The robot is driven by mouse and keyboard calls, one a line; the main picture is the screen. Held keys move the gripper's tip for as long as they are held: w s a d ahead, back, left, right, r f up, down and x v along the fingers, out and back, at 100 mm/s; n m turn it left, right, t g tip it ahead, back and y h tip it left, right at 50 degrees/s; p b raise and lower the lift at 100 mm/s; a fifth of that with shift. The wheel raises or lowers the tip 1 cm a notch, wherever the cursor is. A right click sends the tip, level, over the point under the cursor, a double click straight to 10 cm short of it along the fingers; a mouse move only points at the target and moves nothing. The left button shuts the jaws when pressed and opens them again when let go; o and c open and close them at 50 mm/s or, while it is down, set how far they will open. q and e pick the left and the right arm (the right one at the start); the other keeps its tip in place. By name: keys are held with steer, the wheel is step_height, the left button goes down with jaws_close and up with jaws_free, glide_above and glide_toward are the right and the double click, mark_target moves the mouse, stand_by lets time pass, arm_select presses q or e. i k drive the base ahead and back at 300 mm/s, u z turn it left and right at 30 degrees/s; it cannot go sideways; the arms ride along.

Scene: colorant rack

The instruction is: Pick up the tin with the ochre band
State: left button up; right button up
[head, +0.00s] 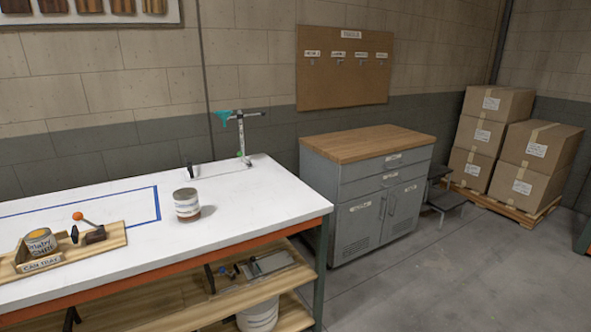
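A small tin (187,205) stands upright on the white bench top (240,225). It has a grey rim, a pale label and a brownish band low on its side; I cannot tell for sure if that band is ochre. A second tin (40,243) with a pale label and a yellowish mark sits at the left in a wooden tray (110,240) marked "CAN TRAY". Neither of my grippers is in the head view.
A clamp stand (242,140) is at the bench's back. Blue tape (157,205) marks an area. A grey cabinet (365,200) and stacked boxes (510,140) stand right. Bench top around the small tin is clear.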

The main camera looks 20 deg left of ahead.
mark_target(42, 243)
steer(key=u, duration=0.9)
steer(key=i, duration=1)
steer(key=u, duration=0.7)
